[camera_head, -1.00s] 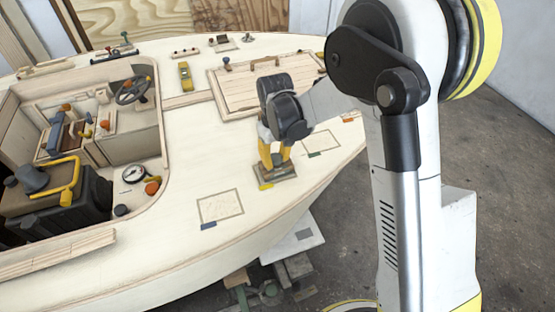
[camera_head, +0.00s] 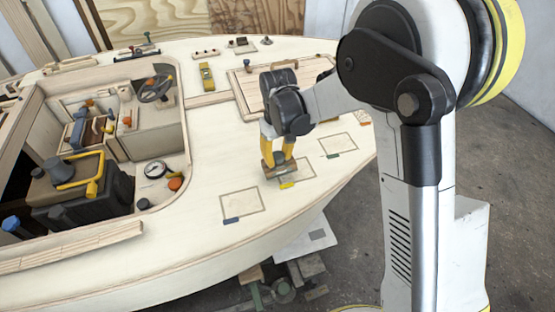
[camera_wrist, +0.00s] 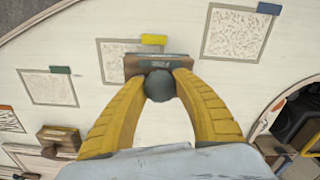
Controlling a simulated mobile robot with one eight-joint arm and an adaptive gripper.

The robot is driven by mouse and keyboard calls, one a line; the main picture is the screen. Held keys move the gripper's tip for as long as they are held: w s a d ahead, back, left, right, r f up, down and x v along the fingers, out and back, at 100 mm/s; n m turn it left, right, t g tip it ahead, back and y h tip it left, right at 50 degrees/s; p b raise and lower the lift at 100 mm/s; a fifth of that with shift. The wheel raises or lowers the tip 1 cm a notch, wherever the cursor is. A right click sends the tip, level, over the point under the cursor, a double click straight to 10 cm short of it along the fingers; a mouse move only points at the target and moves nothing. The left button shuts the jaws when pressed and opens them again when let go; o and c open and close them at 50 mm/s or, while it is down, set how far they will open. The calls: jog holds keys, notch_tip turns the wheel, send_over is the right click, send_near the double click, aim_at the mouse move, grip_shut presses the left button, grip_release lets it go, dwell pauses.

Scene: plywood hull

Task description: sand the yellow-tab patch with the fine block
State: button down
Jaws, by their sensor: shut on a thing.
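My gripper (camera_head: 279,152) is shut on a wooden sanding block (camera_head: 280,165) by its dark round knob. The block also shows in the wrist view (camera_wrist: 147,66), with the knob (camera_wrist: 160,86) between the yellow fingers. The yellow-tab patch (camera_head: 309,172) is a thin outlined rectangle on the pale deck. Its yellow tab (camera_head: 287,185) shows just in front of the block. In the wrist view the block covers the lower right of the patch (camera_wrist: 112,47), below the yellow tab (camera_wrist: 153,39). I cannot tell whether the block touches the deck. No grit marking is readable.
A blue-tab patch (camera_head: 242,203) lies to the left and a green-tab patch (camera_head: 338,145) to the right. A second knobbed block (camera_wrist: 58,140) sits at the wrist view's lower left. The hatch (camera_head: 250,80) lies behind; the open cockpit (camera_head: 110,130) is at left.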

jog(key=shift+r+p, duration=1.35)
jog(key=shift+r, duration=1)
